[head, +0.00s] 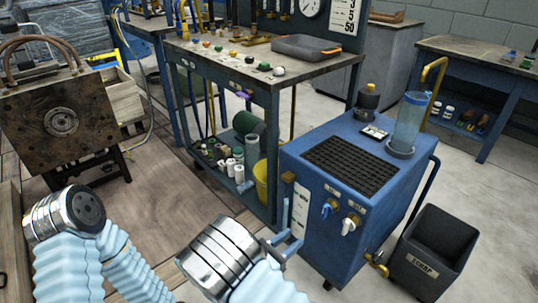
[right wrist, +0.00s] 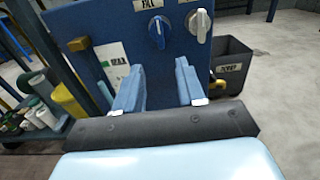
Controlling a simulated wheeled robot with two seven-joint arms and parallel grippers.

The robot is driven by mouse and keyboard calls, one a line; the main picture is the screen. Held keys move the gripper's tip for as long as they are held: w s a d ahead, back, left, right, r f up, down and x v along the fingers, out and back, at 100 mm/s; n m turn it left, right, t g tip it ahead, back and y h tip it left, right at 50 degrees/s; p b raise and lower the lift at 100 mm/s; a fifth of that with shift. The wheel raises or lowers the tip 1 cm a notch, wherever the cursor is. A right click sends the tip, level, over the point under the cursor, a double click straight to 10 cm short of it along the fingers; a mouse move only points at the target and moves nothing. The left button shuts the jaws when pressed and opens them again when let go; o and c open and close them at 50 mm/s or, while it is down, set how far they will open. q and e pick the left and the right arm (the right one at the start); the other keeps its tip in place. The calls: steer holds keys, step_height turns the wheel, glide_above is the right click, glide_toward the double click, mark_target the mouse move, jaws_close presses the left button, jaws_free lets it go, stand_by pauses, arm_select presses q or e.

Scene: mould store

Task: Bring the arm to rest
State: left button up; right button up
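My right gripper (head: 287,226) is in front of the left side of the blue wheeled unit (head: 318,228) in the head view. In the right wrist view the two blue fingers of my right gripper (right wrist: 158,78) stand apart with nothing between them. The unit's front, with a blue knob (right wrist: 157,32) and a white knob (right wrist: 198,25), is beyond the fingers. I cannot tell whether a finger touches the unit. My left arm (head: 70,255) shows at the lower left with pale blue sleeves and a silver joint; no left gripper fingers are visible.
A blue workbench (head: 318,76) with a grey tray (head: 305,47) stands behind the unit. A dark bin labelled scrap (head: 437,250) stands right of the unit. A brown mould block (head: 62,120) is at the left. Bare floor (head: 165,195) lies between the mould and bench.

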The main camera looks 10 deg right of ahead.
steer(key=s+d+f+m+g+y, duration=0.2)
steer(key=s+d+f+m+g, duration=0.15)
steer(key=s+f+g, duration=0.3)
steer(key=s+d+f+m+g+y, duration=0.3)
steer(key=s+d+f+g, duration=0.15)
steer(key=s+f, duration=0.3)
steer(key=s+a+f+m+g+y, duration=0.5)
steer(key=s+a+f+m+y, duration=0.1)
steer(key=s+m+y, duration=0.25)
steer(key=w+m+t+y, duration=0.1)
steer(key=m+t, duration=0.1)
steer(key=m, duration=0.2)
steer(key=w+a+r+m+t+y, duration=0.1)
steer(key=w+m+t+y, duration=0.1)
steer(key=m, duration=0.2)
steer(key=w+a+m+t+y, duration=0.1)
steer(key=m+t+y, duration=0.1)
steer(key=m, duration=0.2)
steer(key=shift+w+a+r, duration=0.2)
steer(key=shift+w+r, duration=0.05)
steer(key=shift+w, duration=0.15)
